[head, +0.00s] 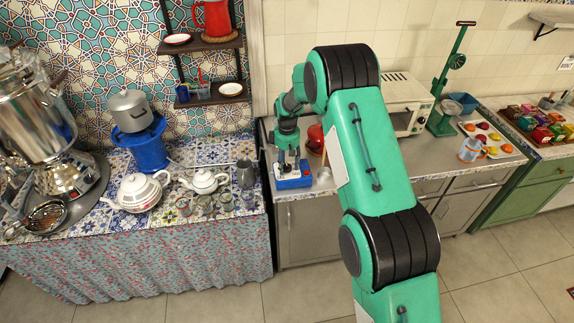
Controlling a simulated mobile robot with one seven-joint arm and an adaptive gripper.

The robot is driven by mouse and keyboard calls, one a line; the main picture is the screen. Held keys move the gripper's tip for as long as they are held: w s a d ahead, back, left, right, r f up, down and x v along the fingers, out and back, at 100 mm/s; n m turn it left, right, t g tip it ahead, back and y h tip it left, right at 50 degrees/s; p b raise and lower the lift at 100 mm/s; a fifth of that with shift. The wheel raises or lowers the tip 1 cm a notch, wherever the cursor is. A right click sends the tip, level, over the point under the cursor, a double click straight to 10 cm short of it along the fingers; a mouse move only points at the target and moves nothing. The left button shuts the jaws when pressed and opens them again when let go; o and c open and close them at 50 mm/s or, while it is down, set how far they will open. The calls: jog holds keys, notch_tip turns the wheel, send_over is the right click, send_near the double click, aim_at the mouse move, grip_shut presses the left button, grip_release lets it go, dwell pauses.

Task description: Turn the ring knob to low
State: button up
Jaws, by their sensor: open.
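My green arm reaches across the middle of the head view. My gripper (289,166) points down over a small blue box (293,183) at the front edge of the counter. No knob or low mark can be made out clearly. A blue burner stand (148,150) with a grey lidded pot (129,110) stands on the left table.
A red pot (316,138) stands just behind the box, partly hidden by my arm. A white teapot (140,192), a smaller teapot (204,181) and several glasses are on the left table. A large samovar (38,120) is at far left. A microwave (405,102) stands behind my arm.

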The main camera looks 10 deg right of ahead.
jog(key=shift+c, duration=0.5)
jog(key=c, duration=1.1)
jog(key=shift+o, duration=0.2)
jog(key=shift+m, duration=0.3)
jog(key=m, duration=0.8)
jog(key=o, duration=1.2)
jog(key=shift+c, duration=0.2)
